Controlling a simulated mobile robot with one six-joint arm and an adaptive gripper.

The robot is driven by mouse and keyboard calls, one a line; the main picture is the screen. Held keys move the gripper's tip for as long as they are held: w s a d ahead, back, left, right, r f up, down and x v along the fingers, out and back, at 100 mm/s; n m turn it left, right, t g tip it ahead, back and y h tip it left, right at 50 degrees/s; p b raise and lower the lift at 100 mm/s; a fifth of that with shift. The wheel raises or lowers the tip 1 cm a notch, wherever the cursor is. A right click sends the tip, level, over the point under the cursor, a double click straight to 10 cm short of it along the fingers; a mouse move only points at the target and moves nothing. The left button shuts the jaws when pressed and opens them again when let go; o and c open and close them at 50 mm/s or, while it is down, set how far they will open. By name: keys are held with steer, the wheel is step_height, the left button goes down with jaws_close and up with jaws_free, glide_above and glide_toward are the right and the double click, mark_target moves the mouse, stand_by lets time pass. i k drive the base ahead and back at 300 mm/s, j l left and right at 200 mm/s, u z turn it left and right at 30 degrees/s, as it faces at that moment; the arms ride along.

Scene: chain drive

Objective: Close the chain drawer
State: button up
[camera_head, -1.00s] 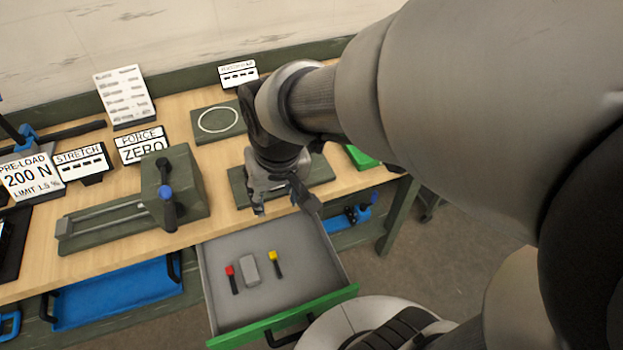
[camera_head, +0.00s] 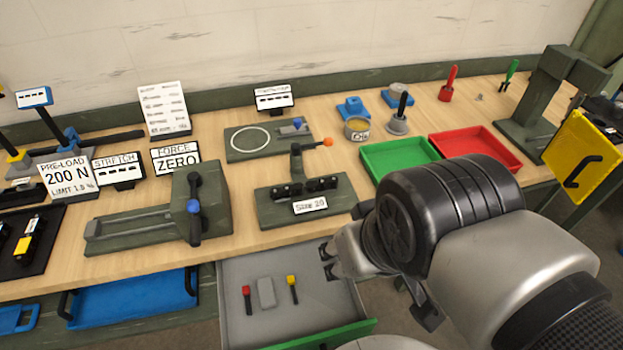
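The drawer (camera_head: 235,280) is pulled out from under the bench, with a grey inside and a green front (camera_head: 345,335). A red-topped dark piece (camera_head: 247,300), a grey block (camera_head: 266,292) and a yellow-topped dark piece (camera_head: 293,290) lie in it. The drawer's dark handle is mostly cut off at the bottom edge of the view. My gripper (camera_head: 380,292) is at the drawer's right side, with its two dark fingertips spread apart and nothing seen between them. It hides the drawer's right back corner. I cannot tell whether it touches the drawer.
The wooden bench top (camera_head: 250,240) carries a green vise-like fixture (camera_head: 160,215), a stand labelled Size 20 (camera_head: 305,205), a green tray (camera_head: 395,158) and a red tray (camera_head: 475,150).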

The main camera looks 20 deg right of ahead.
mark_target(326, 314)
steer(key=k+j, duration=0.5)
steer(key=j+z, duration=0.3)
steer(key=k+j+z, duration=0.1)
steer(key=j+z, duration=0.25)
